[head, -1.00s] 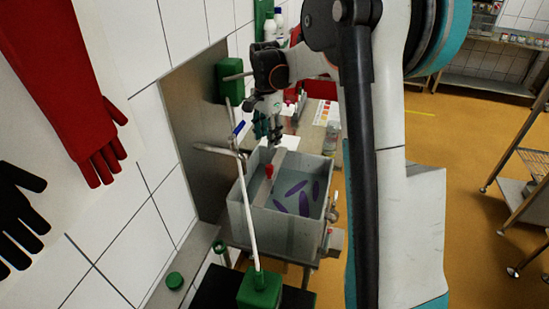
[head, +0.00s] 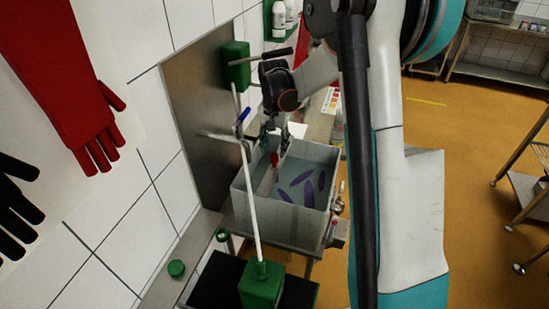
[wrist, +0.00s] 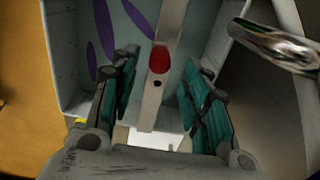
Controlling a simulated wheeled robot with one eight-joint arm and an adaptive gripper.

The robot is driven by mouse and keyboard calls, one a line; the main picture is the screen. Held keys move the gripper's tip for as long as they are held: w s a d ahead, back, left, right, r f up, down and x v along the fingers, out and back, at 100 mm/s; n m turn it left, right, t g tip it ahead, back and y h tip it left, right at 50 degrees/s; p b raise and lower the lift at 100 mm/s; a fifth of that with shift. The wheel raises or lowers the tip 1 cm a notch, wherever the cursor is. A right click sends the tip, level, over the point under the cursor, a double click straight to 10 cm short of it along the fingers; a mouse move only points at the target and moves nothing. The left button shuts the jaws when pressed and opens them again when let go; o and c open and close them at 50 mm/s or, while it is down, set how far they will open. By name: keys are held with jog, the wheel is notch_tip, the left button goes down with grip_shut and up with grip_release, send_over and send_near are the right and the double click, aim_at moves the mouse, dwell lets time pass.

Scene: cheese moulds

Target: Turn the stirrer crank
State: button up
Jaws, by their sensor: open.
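The stirrer crank's red knob (wrist: 160,60) stands on a pale bar (wrist: 153,100) across the top of a grey tank. In the head view the red knob (head: 275,159) is small, close below my gripper (head: 271,150). In the wrist view my gripper (wrist: 158,78) is open, with one teal-padded finger on each side of the bar. The knob shows between and just beyond the fingertips, with clear gaps on both sides. I cannot tell whether the fingertips are level with it. My wrist partly hides the bar in the head view.
The grey tank (head: 277,226) holds liquid with purple paddle-like shapes. A metal spout (wrist: 275,45) reaches in from the right in the wrist view. A white rod (head: 250,195) rises from a green block (head: 261,285) in front of the tank.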

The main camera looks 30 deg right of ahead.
aim_at(274, 154)
jog(key=shift+f+b, duration=0.35)
jog(key=shift+f, duration=2.05)
grip_shut()
